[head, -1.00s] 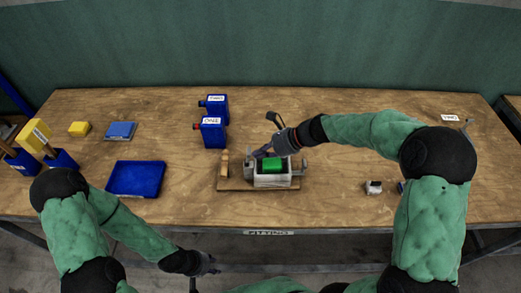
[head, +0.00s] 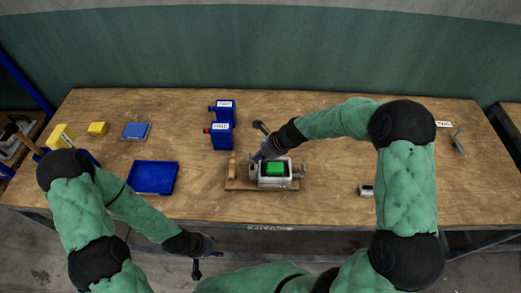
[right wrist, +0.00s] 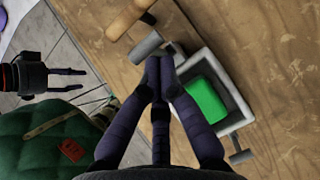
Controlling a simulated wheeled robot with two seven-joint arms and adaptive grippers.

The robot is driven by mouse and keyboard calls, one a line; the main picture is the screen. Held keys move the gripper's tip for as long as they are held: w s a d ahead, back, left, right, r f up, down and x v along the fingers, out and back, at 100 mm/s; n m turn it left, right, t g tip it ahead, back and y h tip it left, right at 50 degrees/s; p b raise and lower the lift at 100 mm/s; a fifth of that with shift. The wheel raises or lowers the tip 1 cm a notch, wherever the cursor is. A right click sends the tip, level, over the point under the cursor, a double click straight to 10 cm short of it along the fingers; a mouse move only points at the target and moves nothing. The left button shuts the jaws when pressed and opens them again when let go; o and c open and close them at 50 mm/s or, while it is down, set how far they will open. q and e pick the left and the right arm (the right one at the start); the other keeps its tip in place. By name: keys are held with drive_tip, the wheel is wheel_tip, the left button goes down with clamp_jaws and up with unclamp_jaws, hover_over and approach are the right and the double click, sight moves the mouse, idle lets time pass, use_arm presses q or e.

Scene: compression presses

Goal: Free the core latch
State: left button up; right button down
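My left gripper (head: 210,247) hangs in front of the table, empty, fingers apart.
A dark-knobbed lever (head: 262,128) rises behind the press. Two blue labelled units (head: 222,135) stand behind it to the left. A blue tray (head: 153,177) lies further left. A small white-grey block (head: 366,190) lies to the right. Bare table separates these.

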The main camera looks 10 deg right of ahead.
drive_tip(key=shift+a+r+p, duration=0.2)
drive_tip(key=shift+a+p, duration=0.2)
drive_tip(key=shift+p, duration=0.45)
drive_tip(key=shift+w+a+p, duration=0.2)
drive_tip(key=shift+a+p, duration=0.3)
drive_tip(key=shift+f, duration=0.1)
drive_tip(key=shift+d, duration=0.1)
drive_tip(key=shift+r+p, duration=0.75)
drive_tip(key=shift+r, duration=0.1)
